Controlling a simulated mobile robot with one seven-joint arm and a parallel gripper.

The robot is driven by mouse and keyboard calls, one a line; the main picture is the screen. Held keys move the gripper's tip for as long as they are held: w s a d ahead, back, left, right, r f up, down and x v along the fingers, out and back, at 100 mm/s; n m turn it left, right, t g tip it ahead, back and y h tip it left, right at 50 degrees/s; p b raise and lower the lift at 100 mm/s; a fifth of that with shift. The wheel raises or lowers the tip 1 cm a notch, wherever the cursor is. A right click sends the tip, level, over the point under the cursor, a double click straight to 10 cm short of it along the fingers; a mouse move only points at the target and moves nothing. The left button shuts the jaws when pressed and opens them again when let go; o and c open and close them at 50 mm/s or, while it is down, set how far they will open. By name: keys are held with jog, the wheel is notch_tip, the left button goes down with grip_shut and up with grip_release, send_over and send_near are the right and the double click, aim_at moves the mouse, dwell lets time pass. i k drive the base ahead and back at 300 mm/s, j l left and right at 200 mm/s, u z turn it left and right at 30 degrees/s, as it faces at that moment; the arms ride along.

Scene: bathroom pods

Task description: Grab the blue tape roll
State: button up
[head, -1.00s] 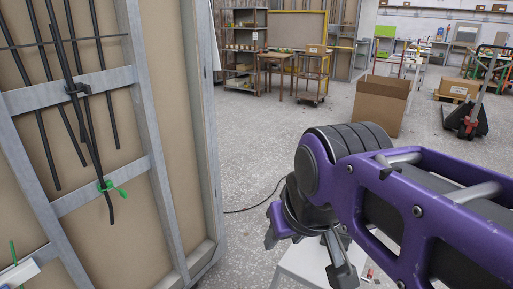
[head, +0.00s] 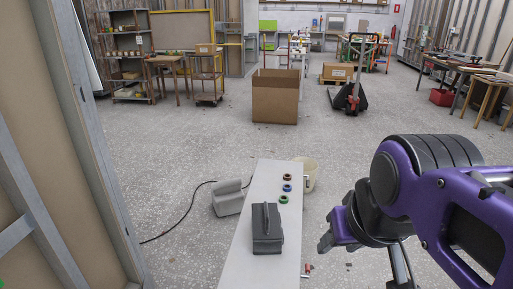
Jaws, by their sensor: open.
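The blue tape roll (head: 287,188) lies on a long, narrow white tabletop (head: 240,262), near its far right edge. It sits in a short row between a brown roll (head: 287,177) behind it and a green roll (head: 283,199) in front. My gripper (head: 362,262) is open and points downward, to the right of the tabletop and apart from the rolls. Nothing shows between its fingers, and one finger is partly cut off at the bottom of the view.
A dark grey block-like object (head: 266,240) stands on the tabletop, nearer than the rolls. A cream bucket (head: 309,176) stands beside the table's far right side. A light grey object (head: 228,198) and a cable lie left.

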aim_at(290, 188)
jog(key=k+l+z, duration=0.1)
jog(key=k+z, duration=0.4)
jog(key=k, duration=0.15)
jog(key=z, duration=1.35)
jog(key=i+l+z, duration=0.5)
jog(key=i, duration=0.2)
jog(key=i+u, duration=0.4)
jog(key=i+l+u, duration=0.2)
jog(key=i+u, duration=0.15)
jog(key=i, duration=0.15)
jog(key=i+j+u, duration=0.1)
jog(key=i+u, duration=0.3)
jog(key=i+l+u, duration=0.1)
jog(key=i+u, duration=0.3)
jog(key=i, duration=0.2)
jog(key=i+u, duration=0.25)
jog(key=i, duration=0.3)
jog(key=i+u, duration=0.3)
jog(key=i, duration=0.25)
jog(key=i+u, duration=0.3)
jog(key=i, duration=0.25)
jog(key=i+l+u, duration=0.1)
jog(key=i+u, duration=0.2)
jog(key=i, duration=0.2)
